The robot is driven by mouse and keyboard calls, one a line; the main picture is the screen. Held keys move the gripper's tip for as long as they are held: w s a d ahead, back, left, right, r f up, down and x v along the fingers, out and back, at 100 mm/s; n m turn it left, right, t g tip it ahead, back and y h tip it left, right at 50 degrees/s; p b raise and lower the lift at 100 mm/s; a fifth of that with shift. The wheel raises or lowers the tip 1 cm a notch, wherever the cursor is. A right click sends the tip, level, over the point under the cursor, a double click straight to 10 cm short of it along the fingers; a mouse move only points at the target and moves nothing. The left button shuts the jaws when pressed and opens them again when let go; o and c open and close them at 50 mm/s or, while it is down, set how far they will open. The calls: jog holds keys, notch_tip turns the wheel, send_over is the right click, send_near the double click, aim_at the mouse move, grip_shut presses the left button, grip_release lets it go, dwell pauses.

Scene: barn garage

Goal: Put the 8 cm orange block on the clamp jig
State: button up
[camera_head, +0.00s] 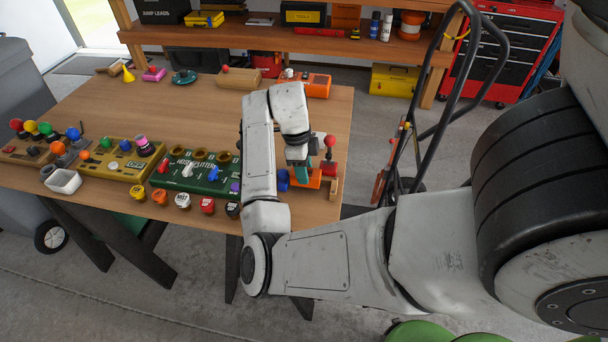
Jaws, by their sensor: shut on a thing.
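My gripper (299,168) points down at the right end of the wooden table, with my arm hiding much of it. It is shut on what appears to be the orange block (313,180), low among the parts of the clamp jig. The clamp jig (329,168) shows a red ball-topped lever, a red part, a blue knob to the left and a wooden piece at the right. I cannot tell where block and jig divide, or whether the block rests on the jig.
A green panel (193,172) and a yellow panel (113,160) with knobs lie left of my arm. Several small jars line the front edge, with a white bin (64,181) further left. An orange device (305,86) stands behind. The middle tabletop is clear. A hand truck (415,150) stands right.

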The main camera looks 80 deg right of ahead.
notch_tip(320, 180, down, 3)
jog(key=shift+r, duration=0.2)
jog(key=shift+f, duration=0.35)
jog(key=shift+s+a+f+b, duration=0.1)
jog(key=shift+f+b, duration=0.25)
jog(key=shift+f, duration=0.05)
jog(key=o, duration=1.1)
jog(key=shift+s+f, duration=0.1)
jog(key=shift+f, duration=0.05)
jog(key=shift+o, duration=0.2)
notch_tip(320, 180, up, 14)
jog(key=w+p, duration=0.1)
jog(key=w, duration=0.1)
jog(key=shift+f, duration=0.15)
